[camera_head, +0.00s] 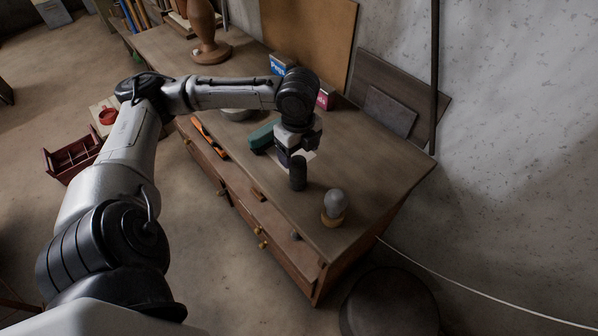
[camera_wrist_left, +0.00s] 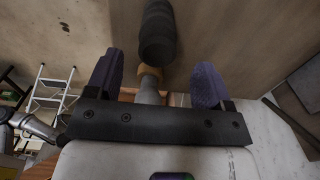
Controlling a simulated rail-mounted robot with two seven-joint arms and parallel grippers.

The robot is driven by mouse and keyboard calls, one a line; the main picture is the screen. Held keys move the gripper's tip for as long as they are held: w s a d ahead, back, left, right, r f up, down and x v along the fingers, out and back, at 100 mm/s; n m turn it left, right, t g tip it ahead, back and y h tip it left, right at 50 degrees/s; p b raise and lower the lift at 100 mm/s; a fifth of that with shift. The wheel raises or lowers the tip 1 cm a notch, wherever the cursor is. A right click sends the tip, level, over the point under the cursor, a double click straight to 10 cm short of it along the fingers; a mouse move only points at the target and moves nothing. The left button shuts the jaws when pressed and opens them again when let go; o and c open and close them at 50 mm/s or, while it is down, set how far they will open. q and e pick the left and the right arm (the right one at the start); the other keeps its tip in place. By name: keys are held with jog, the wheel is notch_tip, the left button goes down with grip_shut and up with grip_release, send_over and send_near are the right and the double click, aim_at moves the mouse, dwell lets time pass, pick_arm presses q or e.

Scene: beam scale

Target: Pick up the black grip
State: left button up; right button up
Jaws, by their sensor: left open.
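The black grip (camera_head: 298,174) is a dark upright cylinder on the wooden workbench, right under my left gripper in the head view. In the left wrist view the black grip (camera_wrist_left: 158,34) shows ribbed and dark, ahead of and between the two fingers. My left gripper (camera_head: 296,157) is open and points down at the grip. In the left wrist view its purple-grey fingers stand wide apart (camera_wrist_left: 157,68), with a gap on each side of the grip. The fingers do not appear to hold it. My right gripper is in neither view.
A grey rounded knob on a yellowish base (camera_head: 334,207) stands right of the grip, near the workbench (camera_head: 385,180) edge. A green block (camera_head: 264,135) lies left of the gripper. An orange tool (camera_head: 209,138) lies near the front edge. Boards (camera_head: 390,108) lean at the back.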

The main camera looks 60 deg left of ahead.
aim_at(298, 160)
pick_arm(q)
jog(key=shift+s+d+f+p, duration=0.1)
jog(key=shift+f+p, duration=0.1)
jog(key=shift+f, duration=1.4)
jog(key=shift+s+f+p, duration=0.1)
jog(key=shift+f+p, duration=0.05)
jog(key=shift+f, duration=1.4)
jog(key=c, duration=1)
